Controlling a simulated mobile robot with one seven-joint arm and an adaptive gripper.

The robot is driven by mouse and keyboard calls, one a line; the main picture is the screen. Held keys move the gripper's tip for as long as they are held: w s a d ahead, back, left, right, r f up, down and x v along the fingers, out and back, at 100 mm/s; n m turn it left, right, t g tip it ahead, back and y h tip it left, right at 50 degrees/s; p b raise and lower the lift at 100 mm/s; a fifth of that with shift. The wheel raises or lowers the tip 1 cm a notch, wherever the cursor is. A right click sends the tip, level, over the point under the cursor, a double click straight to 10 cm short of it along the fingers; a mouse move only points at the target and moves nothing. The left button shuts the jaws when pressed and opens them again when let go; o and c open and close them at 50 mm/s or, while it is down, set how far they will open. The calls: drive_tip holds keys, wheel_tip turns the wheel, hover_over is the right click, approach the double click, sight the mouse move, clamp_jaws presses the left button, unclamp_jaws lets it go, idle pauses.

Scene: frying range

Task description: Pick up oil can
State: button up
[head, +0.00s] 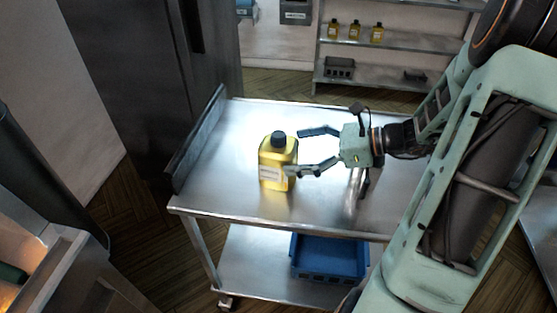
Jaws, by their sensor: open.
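The oil can (272,172) is a yellow bottle with a black cap and a pale label. It stands upright on the steel cart top (225,180), left of centre. My gripper (308,152) comes in from the right, with its fingers pointing left toward the can. The fingers are open and apart, one farther back and one nearer the front. The near fingertip overlaps the can's right edge in the picture; I cannot tell whether it touches. Nothing is held.
A raised dark edge (200,140) runs along the cart's left side. A blue crate (330,258) sits on the lower shelf. Shelving (400,45) with several small yellow bottles stands behind. A dark cabinet (150,70) is at left. The cart top around the can is clear.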

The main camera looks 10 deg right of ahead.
sight(287, 143)
drive_tip(key=x, duration=0.5)
drive_tip(key=shift+f, duration=0.15)
drive_tip(key=shift+c, duration=0.6)
drive_tip(key=c, duration=1.5)
drive_tip(key=shift+r, duration=0.45)
wheel_tip(287, 143, up, 2)
drive_tip(key=shift+r, duration=0.2)
drive_tip(key=s+r, duration=0.1)
drive_tip(key=r, duration=0.1)
drive_tip(key=s+d+r, duration=0.1)
drive_tip(key=s+r, duration=0.1)
drive_tip(key=s+r+p, duration=0.1)
drive_tip(key=s+r, duration=0.1)
drive_tip(key=shift+d+r, duration=0.1)
drive_tip(key=shift+d, duration=0.2)
drive_tip(key=s+d+r, duration=0.1)
drive_tip(key=s, duration=0.1)
drive_tip(key=s+r, duration=0.1)
drive_tip(key=s, duration=0.2)
drive_tip(key=s+d+r, duration=0.1)
drive_tip(key=s, duration=0.2)
drive_tip(key=shift+s+d+r, duration=0.2)
drive_tip(key=shift+d+r, duration=0.1)
drive_tip(key=shift+d, duration=0.05)
